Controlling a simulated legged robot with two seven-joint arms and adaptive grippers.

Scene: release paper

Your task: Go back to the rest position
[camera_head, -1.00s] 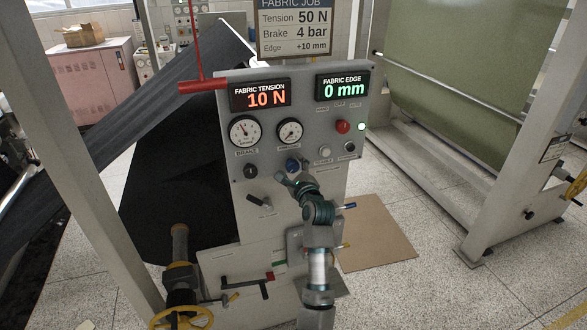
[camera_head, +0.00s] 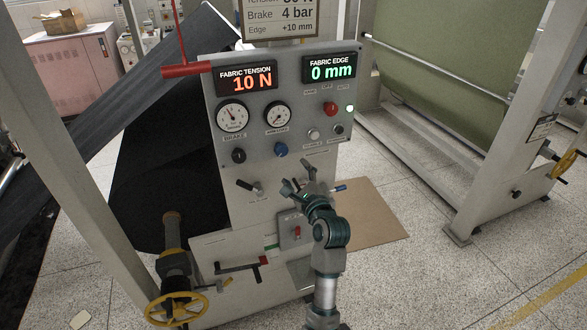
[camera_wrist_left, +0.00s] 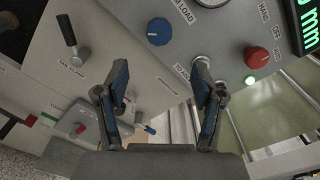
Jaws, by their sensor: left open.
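My left gripper (camera_head: 298,180) is open and empty, in front of the grey control panel (camera_head: 205,120) and a little below and right of its blue knob (camera_head: 280,150). No contact with the panel shows. In the left wrist view the two fingers stand wide apart with nothing between the tips (camera_wrist_left: 160,68). The blue knob (camera_wrist_left: 159,31) shows above them, beyond the left finger. A red button (camera_wrist_left: 257,57) lies to the right. My right gripper is not in view.
A yellow handwheel (camera_head: 177,308) stands lower left. A cardboard sheet (camera_head: 372,225) lies on the floor. The display reads tension 10 N (camera_head: 246,79) and edge 0 mm (camera_head: 332,68).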

